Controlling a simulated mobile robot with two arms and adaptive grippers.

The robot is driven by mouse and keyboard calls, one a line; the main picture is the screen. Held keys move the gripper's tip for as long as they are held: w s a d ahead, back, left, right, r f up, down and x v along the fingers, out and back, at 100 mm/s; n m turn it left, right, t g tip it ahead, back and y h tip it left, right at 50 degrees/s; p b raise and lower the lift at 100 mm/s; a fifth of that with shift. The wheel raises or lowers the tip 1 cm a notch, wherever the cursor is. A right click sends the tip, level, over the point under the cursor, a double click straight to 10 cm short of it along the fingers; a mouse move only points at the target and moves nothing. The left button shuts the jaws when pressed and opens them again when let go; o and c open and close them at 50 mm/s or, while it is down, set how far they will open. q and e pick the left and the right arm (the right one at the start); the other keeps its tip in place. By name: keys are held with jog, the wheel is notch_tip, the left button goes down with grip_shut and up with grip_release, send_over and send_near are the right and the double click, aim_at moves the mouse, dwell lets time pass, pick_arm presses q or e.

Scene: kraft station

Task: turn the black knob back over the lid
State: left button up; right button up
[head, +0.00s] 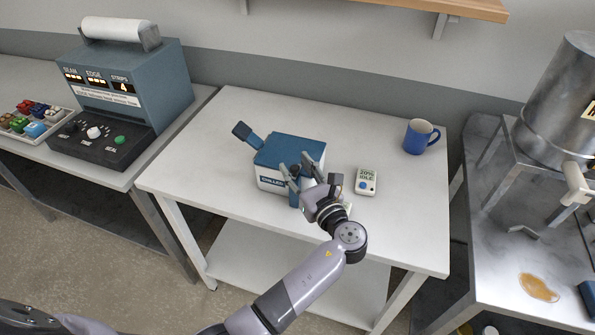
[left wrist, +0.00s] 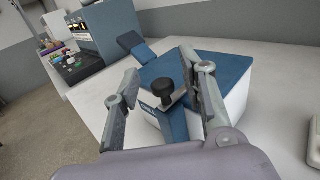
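The box (head: 275,177) with a blue lid (head: 290,150) and white sides stands on the white table. A blue flap or handle (head: 246,134) sticks out at its far left corner. The black knob (left wrist: 164,90) shows in the left wrist view at the near edge of the lid (left wrist: 205,69), above a blue upright part (left wrist: 173,123). My left gripper (head: 297,175) is at the box's front right side. In the left wrist view its fingers (left wrist: 161,88) are apart, one on each side of the knob, with gaps visible. My right gripper is not in view.
A small white timer-like device (head: 367,181) lies right of the box, and a blue mug (head: 420,136) stands at the back right. A blue machine (head: 128,90) stands on the left bench. A metal urn (head: 565,95) and a brown spill (head: 538,287) are on the right.

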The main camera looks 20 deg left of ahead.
pick_arm(q)
notch_tip(320, 180, up, 9)
dwell(0.3)
